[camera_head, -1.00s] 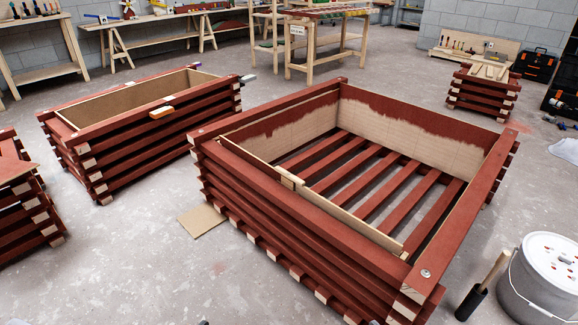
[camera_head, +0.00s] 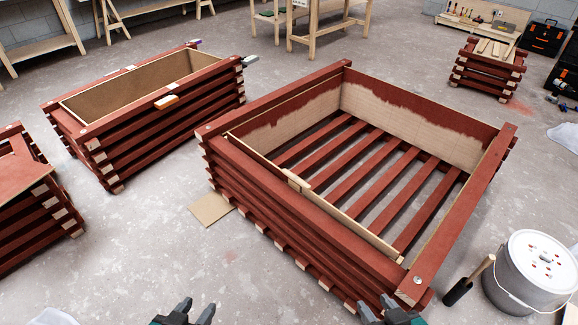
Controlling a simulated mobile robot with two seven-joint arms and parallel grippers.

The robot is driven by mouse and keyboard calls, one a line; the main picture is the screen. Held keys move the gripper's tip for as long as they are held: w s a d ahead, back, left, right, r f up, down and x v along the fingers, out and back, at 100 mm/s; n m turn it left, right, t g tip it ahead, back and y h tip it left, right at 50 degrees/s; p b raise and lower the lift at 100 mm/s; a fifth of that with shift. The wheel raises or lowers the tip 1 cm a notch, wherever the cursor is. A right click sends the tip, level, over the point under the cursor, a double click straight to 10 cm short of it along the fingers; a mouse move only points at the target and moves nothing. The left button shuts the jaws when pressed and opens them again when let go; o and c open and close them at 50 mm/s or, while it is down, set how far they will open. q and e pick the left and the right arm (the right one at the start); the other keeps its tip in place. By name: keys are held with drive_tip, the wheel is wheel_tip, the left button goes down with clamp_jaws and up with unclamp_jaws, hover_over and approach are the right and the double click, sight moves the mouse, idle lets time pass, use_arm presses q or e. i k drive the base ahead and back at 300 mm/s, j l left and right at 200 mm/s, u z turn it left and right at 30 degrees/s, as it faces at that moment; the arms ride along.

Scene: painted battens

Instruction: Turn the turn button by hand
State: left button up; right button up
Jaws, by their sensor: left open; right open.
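A round silver screw head or washer (camera_head: 417,280) shows on the crate's near right corner. My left gripper (camera_head: 197,310) is open and empty at the bottom edge, in front of the crate. My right gripper (camera_head: 378,309) is open and empty by the crate's near lower side. Both are apart from the block.
A cardboard piece (camera_head: 211,209) lies on the floor. Bare floor (camera_head: 140,240) is free at the left front.

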sight(300, 182)
drive_tip(key=i+j, duration=0.25)
drive_tip(key=i, duration=0.2)
drive_tip(key=i+j+u, duration=0.1)
drive_tip(key=i+j, duration=0.15)
drive_tip(key=i, duration=0.25)
drive_tip(key=i+j, duration=0.25)
drive_tip(key=i, duration=0.2)
drive_tip(key=i+j+u, duration=0.1)
drive_tip(key=i, duration=0.35)
drive_tip(key=j, duration=0.1)
